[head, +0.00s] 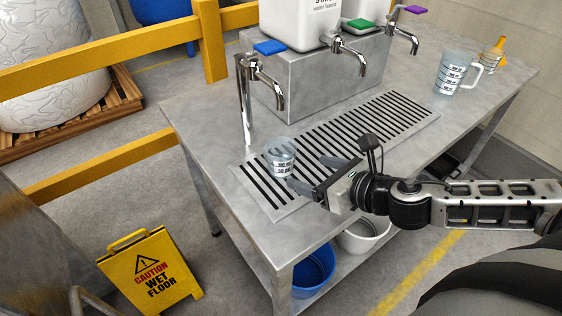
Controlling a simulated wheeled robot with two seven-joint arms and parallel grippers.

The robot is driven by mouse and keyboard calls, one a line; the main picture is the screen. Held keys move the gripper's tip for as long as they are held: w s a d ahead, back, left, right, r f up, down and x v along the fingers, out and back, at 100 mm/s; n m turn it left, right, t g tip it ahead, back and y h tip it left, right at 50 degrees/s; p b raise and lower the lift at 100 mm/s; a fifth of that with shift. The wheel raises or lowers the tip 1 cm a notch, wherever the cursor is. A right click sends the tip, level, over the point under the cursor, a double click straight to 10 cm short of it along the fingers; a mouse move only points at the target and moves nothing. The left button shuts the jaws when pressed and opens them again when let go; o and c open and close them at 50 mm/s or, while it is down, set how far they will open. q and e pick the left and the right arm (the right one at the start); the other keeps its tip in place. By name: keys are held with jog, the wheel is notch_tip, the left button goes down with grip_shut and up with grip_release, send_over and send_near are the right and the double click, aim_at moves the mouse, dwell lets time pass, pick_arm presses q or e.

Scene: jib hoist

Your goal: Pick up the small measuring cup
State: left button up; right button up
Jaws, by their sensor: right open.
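The small measuring cup (281,157) is clear with dark markings. It stands upright on the left part of the slotted drain grate, in front of the tap with the blue handle. My right gripper (308,176) comes in from the right at grate height. Its fingers are open and point left toward the cup, very close to it. I cannot tell whether a finger touches the cup. My left gripper is not in view.
A larger measuring jug (453,74) and a yellow-topped bottle (494,55) stand at the table's back right. Chrome taps (247,105) rise behind the grate (372,122). A yellow wet floor sign (150,270) stands left. Buckets (313,272) sit under the table.

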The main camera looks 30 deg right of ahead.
aim_at(292, 166)
jog(key=shift+x, duration=2.8)
jog(key=p+x, duration=0.1)
jog(key=x, duration=0.3)
jog(key=shift+w+a+f, duration=0.1)
jog(key=shift+a, duration=0.15)
jog(key=c, duration=1.1)
